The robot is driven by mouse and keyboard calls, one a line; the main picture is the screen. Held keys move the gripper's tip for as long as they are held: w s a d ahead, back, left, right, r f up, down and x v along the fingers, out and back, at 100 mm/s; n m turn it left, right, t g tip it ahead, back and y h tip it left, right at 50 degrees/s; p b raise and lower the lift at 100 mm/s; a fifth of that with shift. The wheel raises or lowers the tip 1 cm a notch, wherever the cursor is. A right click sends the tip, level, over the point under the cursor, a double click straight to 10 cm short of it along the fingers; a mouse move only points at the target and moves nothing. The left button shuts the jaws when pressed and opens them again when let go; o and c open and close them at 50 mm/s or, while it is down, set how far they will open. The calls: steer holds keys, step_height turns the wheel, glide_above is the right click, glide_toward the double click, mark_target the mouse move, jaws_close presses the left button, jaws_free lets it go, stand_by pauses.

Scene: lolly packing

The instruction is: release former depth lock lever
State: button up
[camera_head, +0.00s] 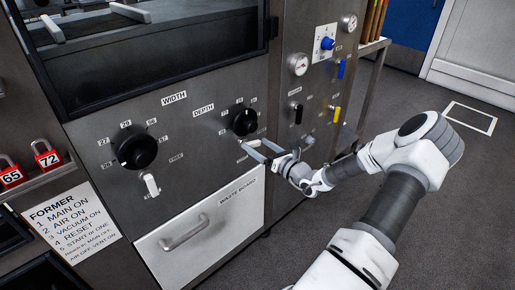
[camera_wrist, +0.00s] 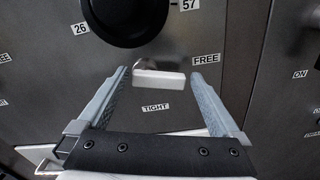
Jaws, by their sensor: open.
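The depth lock lever (camera_wrist: 158,78) is a short white bar on the grey panel, just below the black depth knob (camera_wrist: 127,15). In the wrist view the bar lies roughly level, with the FREE label (camera_wrist: 206,59) to its right and the TIGHT label (camera_wrist: 155,107) below it. My gripper (camera_head: 256,147) is open at the panel under the depth knob (camera_head: 243,121). In the wrist view its two fingers stand left and right of the lever with a gap on each side. I cannot tell whether the tips reach the lever's depth. In the head view the fingers partly hide the lever.
The black width knob (camera_head: 137,151) and its white lock lever (camera_head: 151,185) are to the left. The waste board drawer (camera_head: 200,237) with its handle is below. Gauges and coloured valve levers, such as a yellow one (camera_head: 337,115), are on the panel to the right.

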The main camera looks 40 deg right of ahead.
steer(key=shift+w, duration=0.3)
steer(key=c, duration=1.1)
steer(key=shift+a+r+n+p, duration=0.15)
steer(key=shift+r+n+p, duration=0.15)
steer(key=shift+n+p, duration=0.4)
steer(key=shift+n, duration=0.9)
steer(key=o, duration=1.1)
steer(key=shift+s, duration=0.15)
steer(key=s+d+p, duration=0.1)
steer(key=s+p, duration=0.2)
steer(key=s, duration=1.4)
steer(key=shift+d+p, duration=0.2)
steer(key=shift+p, duration=0.1)
